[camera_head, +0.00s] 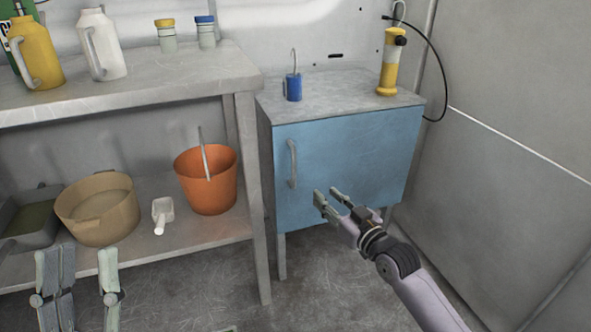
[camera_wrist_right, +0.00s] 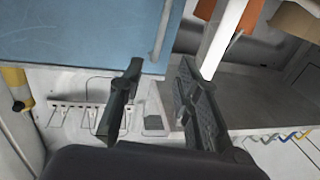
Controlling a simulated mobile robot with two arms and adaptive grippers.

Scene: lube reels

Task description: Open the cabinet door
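The cabinet has a light blue door (camera_head: 350,160), which is closed, and a grey top (camera_head: 340,92). A vertical silver handle (camera_head: 292,164) is on the door's left side. My right gripper (camera_head: 330,199) is in front of the lower middle of the door, right of and below the handle, apart from it. It is open and empty. In the right wrist view the blue door (camera_wrist_right: 90,35) and the handle (camera_wrist_right: 161,30) lie beyond my open fingers (camera_wrist_right: 160,85). My left gripper (camera_head: 85,270) is at the lower left, in front of the shelf, with its fingers apart and empty.
A metal workbench (camera_head: 130,88) stands left of the cabinet, its leg (camera_head: 254,200) close to the door's left edge. Its lower shelf holds an orange bucket (camera_head: 208,185) and a tan basin (camera_head: 95,212). A blue can (camera_head: 293,88) and a yellow pump bottle (camera_head: 389,72) stand on the cabinet.

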